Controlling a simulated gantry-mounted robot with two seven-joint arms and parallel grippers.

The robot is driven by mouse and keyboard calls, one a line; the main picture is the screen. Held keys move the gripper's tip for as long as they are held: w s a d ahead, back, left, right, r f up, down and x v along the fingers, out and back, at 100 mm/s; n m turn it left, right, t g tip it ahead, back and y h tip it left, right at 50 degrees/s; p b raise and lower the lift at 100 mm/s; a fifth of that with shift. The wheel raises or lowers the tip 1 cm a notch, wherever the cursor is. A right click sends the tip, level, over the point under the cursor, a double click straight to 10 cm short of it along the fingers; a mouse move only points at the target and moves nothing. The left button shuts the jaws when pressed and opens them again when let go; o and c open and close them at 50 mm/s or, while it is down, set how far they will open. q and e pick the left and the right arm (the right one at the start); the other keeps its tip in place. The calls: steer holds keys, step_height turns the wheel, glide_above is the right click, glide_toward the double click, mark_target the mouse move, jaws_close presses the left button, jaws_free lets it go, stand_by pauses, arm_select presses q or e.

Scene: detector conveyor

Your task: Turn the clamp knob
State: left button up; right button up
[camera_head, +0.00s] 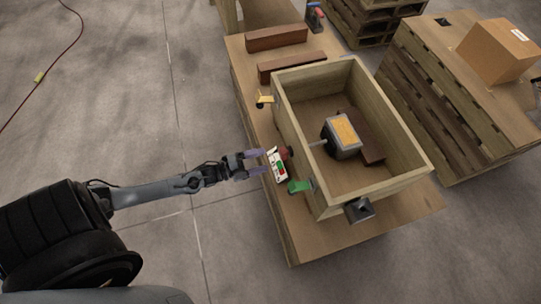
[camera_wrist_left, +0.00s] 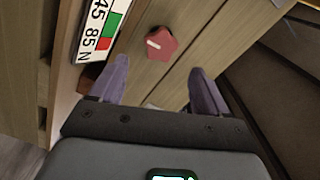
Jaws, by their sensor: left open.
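The red clamp knob (camera_wrist_left: 161,43) has a white line on its face and sits on the wooden crate's wall in the left wrist view. In the head view the knob (camera_head: 286,153) shows small on the crate's left outer side. My left gripper (camera_head: 262,161) points at that side with its purple fingers apart. In the left wrist view the open fingertips of the left gripper (camera_wrist_left: 160,67) lie on either side below the knob, with nothing between them. I cannot tell whether they touch the wall. My right gripper is not in view.
The open wooden crate (camera_head: 285,108) holds a grey box with an orange label (camera_head: 343,133). A numbered plate (camera_head: 276,164) and a green part (camera_head: 299,186) are near the knob. A yellow part (camera_head: 264,99) is farther up. Pallets stand right; the floor at left is mostly clear.

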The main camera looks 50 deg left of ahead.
mark_target(280, 154)
arm_select(q)
steer(key=shift+v, duration=1)
stand_by(0.4)
steer(key=w+d+n+b, duration=0.1)
steer(key=w+n+b, duration=0.2)
steer(key=n, duration=0.1)
steer(key=w+d+n+b, duration=0.2)
steer(key=w+n+b, duration=0.1)
steer(key=n+b, duration=0.1)
steer(key=w+d+n+b, duration=0.1)
steer(key=w+n+b, duration=0.3)
steer(key=n, duration=0.2)
steer(key=shift+d+r, duration=0.15)
steer(key=shift+r, duration=0.05)
stand_by(0.3)
